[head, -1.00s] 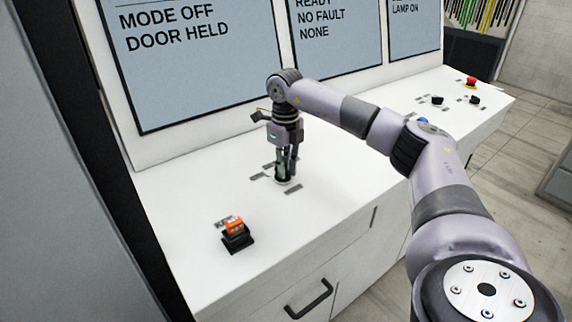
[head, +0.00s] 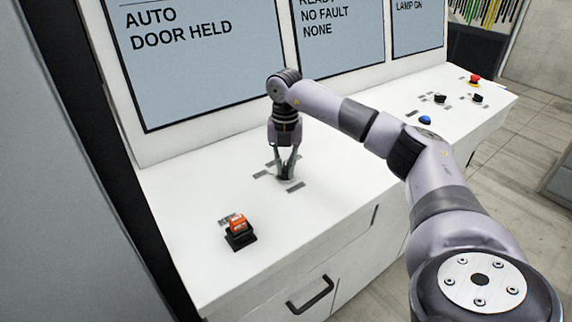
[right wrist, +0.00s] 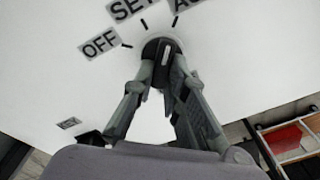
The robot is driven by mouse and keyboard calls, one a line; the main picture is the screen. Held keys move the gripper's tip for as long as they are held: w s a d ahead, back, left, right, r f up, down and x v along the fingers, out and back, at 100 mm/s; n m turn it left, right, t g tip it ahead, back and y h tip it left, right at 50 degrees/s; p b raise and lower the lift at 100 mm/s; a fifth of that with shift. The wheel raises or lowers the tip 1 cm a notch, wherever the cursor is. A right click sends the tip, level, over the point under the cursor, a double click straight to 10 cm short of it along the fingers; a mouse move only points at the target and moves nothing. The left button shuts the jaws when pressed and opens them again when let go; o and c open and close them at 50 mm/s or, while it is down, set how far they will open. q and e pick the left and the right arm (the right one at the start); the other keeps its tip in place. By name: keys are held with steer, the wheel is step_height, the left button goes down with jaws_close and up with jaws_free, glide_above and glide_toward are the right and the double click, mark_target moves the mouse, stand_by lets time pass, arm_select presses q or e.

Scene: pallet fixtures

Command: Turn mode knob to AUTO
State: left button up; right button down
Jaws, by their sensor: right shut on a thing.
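The mode knob (head: 286,178) is a small dark knob on the white console top, mostly hidden by my fingers in the head view. In the right wrist view the dark knob (right wrist: 160,47) has a white pointer line, aimed roughly toward the tick by the partly cut-off "AU" label (right wrist: 188,4). The "OFF" label (right wrist: 100,44) and "SET" label (right wrist: 130,8) lie to its left. My right gripper (head: 287,170) points down and is shut on the knob. The left display (head: 190,60) reads "AUTO" and "DOOR HELD". My left gripper is out of view.
An orange-red switch on a black base (head: 239,238) stands at the console's near left. A blue button (head: 425,120), dark knobs (head: 439,98) and a red button (head: 474,79) sit toward the far right. Upright display panels back the console. A drawer handle (head: 310,294) sticks out in front.

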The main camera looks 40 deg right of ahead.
mark_target(285, 169)
steer(key=shift+w+r+m, duration=0.1)
steer(key=shift+r+m, duration=0.05)
steer(key=shift+m, duration=0.55)
steer(key=c, duration=1.6)
jaws_free()
step_height(285, 169, up, 12)
steer(key=shift+f, duration=0.2)
